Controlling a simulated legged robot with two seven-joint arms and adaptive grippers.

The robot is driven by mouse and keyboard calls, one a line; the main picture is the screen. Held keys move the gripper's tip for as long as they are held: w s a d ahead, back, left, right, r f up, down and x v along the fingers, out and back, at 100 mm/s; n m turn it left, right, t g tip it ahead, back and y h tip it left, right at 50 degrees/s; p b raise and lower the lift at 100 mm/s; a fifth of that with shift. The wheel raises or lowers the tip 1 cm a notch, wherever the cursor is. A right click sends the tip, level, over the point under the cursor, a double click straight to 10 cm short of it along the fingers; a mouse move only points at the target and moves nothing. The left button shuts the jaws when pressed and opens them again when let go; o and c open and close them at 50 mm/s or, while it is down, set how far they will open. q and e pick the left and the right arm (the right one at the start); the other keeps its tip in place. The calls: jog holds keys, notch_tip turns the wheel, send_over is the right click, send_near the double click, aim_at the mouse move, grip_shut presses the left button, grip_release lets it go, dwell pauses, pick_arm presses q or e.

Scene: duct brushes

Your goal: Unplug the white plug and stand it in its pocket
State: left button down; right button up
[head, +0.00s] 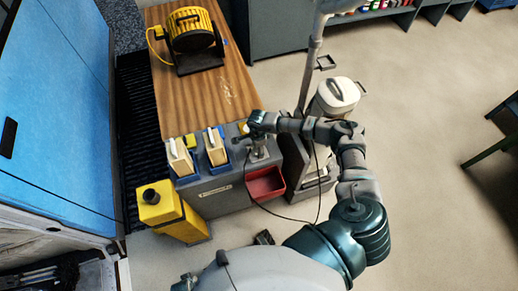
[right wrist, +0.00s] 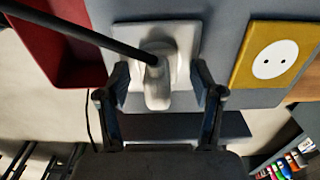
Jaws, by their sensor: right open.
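The white plug (right wrist: 157,90) sits in a pale square wall plate (right wrist: 126,42) on the grey panel in the right wrist view, with a thick black cable (right wrist: 85,30) running from it to the upper left. My right gripper (right wrist: 159,80) is open, with one finger on each side of the plug; I cannot tell whether either finger touches it. In the head view my right gripper (head: 256,128) is at the grey unit's right end. A red open-topped pocket (head: 265,183) is on the unit's front. I cannot tell which pocket belongs to the plug. My left gripper is not in view.
A yellow socket plate (right wrist: 275,58) with a white round face is right of the plug. Two blue holders with cream blocks (head: 182,158) stand at left on the grey unit (head: 222,190). A yellow box (head: 170,212) and a white-topped machine (head: 337,95) stand nearby.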

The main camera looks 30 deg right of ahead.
jog(key=shift+a+r, duration=0.15)
jog(key=shift+a, duration=0.35)
jog(key=shift+d+f, duration=0.2)
jog(key=shift+d, duration=0.35)
jog(key=shift+a+r, duration=0.15)
jog(key=shift+a, duration=0.25)
grip_shut()
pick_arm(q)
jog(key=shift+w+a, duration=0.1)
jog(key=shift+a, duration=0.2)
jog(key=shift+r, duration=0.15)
pick_arm(e)
jog(key=shift+r, duration=0.15)
